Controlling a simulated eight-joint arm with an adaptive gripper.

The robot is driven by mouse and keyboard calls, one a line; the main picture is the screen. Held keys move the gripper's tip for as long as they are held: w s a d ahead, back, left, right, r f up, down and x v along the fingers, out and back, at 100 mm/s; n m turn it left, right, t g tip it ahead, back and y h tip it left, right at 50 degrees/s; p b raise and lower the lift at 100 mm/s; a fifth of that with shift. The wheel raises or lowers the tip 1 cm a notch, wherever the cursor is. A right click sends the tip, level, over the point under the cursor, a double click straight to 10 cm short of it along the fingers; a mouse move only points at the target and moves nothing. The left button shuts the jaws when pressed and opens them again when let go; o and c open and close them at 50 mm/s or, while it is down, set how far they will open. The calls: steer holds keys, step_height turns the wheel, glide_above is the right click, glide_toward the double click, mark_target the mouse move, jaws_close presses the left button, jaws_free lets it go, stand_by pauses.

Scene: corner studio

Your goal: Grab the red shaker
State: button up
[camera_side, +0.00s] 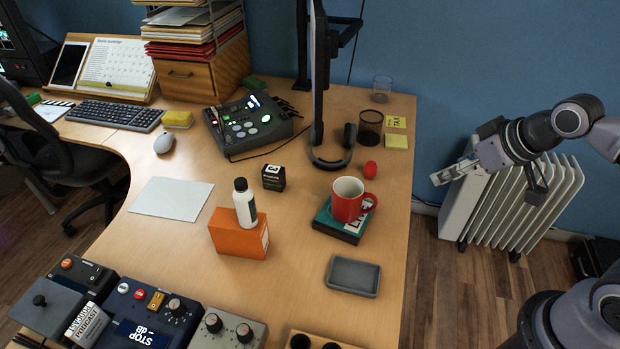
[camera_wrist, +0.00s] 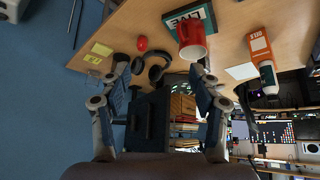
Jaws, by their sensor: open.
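The red shaker (camera_side: 370,169) is a small egg shape lying on the desk, behind the red mug and right of the headphones. My gripper (camera_side: 440,178) is to the right of the desk in the side view, clear of the shaker and touching nothing. In the wrist view my gripper (camera_wrist: 160,72) has its two fingers spread wide with nothing between them.
The red mug (camera_side: 348,200) stands on a dark green box (camera_side: 338,227). Black headphones (camera_side: 335,162) lie left of the shaker. A dark mesh cup (camera_side: 370,127) and yellow notes (camera_side: 397,138) are behind it. A white radiator (camera_side: 515,205) stands right of the desk.

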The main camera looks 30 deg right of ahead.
steer(key=w+d+r+n+g, duration=0.1)
steer(key=w+r+n+g, duration=0.15)
steer(key=w+n, duration=0.5)
steer(key=n+g, duration=0.4)
steer(key=n, duration=0.9)
glide_above(371, 164)
steer(key=shift+m, duration=0.25)
step_height(371, 164, down, 16)
steer(key=shift+r, duration=0.2)
steer(key=shift+w+d+f, duration=0.1)
steer(key=shift+f, duration=0.55)
steer(key=shift+d+f, duration=0.1)
steer(key=shift+f, duration=5.05)
steer(key=c, duration=1.2)
